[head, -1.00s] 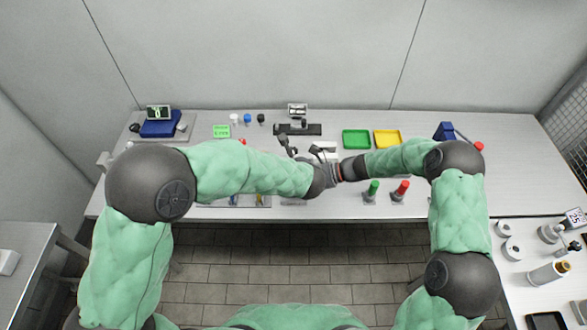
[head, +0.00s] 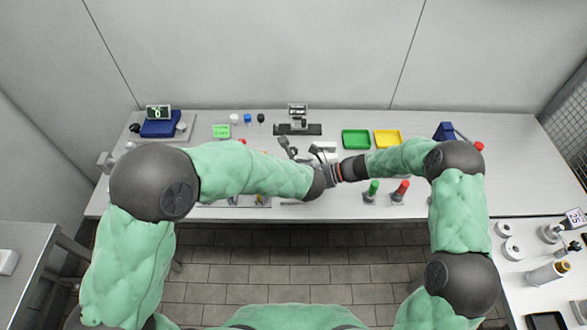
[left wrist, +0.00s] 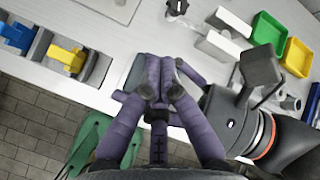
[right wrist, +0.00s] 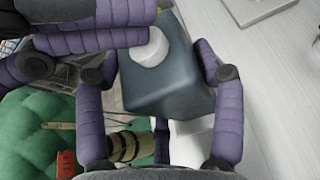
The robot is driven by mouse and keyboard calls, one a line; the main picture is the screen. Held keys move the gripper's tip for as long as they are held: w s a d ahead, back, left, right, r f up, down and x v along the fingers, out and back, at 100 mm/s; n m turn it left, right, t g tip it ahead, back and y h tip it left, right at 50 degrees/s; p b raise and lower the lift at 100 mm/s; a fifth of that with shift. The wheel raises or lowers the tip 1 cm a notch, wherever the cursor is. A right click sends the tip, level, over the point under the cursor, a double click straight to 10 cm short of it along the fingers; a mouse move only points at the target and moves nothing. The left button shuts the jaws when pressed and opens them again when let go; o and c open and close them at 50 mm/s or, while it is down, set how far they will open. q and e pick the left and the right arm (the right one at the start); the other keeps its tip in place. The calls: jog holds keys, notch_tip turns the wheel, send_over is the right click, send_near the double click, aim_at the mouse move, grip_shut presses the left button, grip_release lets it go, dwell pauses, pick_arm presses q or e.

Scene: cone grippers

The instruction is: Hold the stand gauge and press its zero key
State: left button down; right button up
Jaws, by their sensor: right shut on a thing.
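The stand gauge (right wrist: 170,85) shows in the right wrist view as a blue-grey box with a round white key (right wrist: 150,47) on its face. My right gripper (right wrist: 160,76) has one finger on each side of the box and is shut on it. My left gripper (left wrist: 160,92) has its fingers together, shut, in front of a grey-blue surface. In the right wrist view its purple fingers reach in from the upper left, and their tips overlap the key's upper edge. I cannot tell whether they touch it. In the head view my arms hide the gauge.
A green tray (head: 355,140) and a yellow tray (head: 388,140) lie on the table at back right. A blue device (head: 160,127) sits at back left.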

pick_arm(q)
jog(key=shift+r, duration=0.1)
dwell(0.3)
jog(key=shift+r, duration=0.7)
jog(key=shift+r, duration=0.1)
jog(key=shift+r, duration=2.4)
pick_arm(e)
jog(key=o, duration=1.4)
jog(key=shift+d, duration=0.1)
